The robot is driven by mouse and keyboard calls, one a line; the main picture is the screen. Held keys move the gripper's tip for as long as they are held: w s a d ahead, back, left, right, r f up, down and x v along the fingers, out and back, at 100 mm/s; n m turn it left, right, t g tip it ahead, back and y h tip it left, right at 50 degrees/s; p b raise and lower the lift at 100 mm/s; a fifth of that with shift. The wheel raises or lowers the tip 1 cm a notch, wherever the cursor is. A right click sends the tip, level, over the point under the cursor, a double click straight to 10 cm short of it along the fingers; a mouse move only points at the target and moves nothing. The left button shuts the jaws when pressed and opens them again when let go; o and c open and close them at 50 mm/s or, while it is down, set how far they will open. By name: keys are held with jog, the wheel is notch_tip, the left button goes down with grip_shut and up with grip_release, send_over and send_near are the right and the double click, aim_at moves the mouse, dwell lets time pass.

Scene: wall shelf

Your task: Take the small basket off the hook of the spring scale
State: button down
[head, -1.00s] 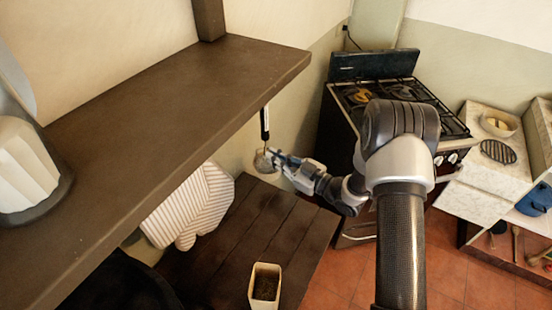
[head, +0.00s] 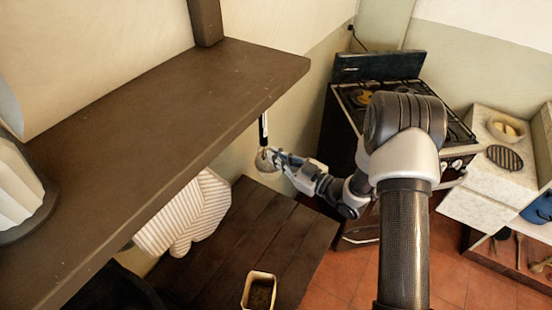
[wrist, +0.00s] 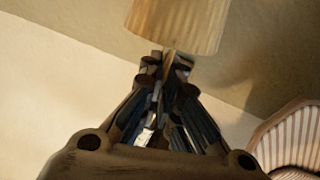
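The spring scale (head: 263,127) is a slim dark cylinder hanging under the front of the shelf in the head view. The small basket (head: 264,161) hangs just below it, rounded and greyish. In the wrist view the basket (wrist: 175,25) is pale and ribbed at the top edge, partly cut off. My gripper (head: 279,158) reaches it from the right. In the wrist view its fingers (wrist: 166,64) are close together at the basket's rim, with a thin pale strip between them that looks like the handle. The hook is too small to make out.
The brown shelf (head: 150,125) runs above and left of my gripper. Below are a dark wooden table (head: 262,230), a planter box (head: 259,290) and a striped mitt (head: 188,215). A stove (head: 350,120) and white counter (head: 480,190) stand right.

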jog(key=w+d, duration=0.1)
jog(key=w+d+b, duration=0.1)
jog(key=w, duration=0.1)
jog(key=w+d+b, duration=0.1)
jog(key=shift+w+d, duration=0.1)
jog(key=shift+w, duration=0.3)
dwell(0.4)
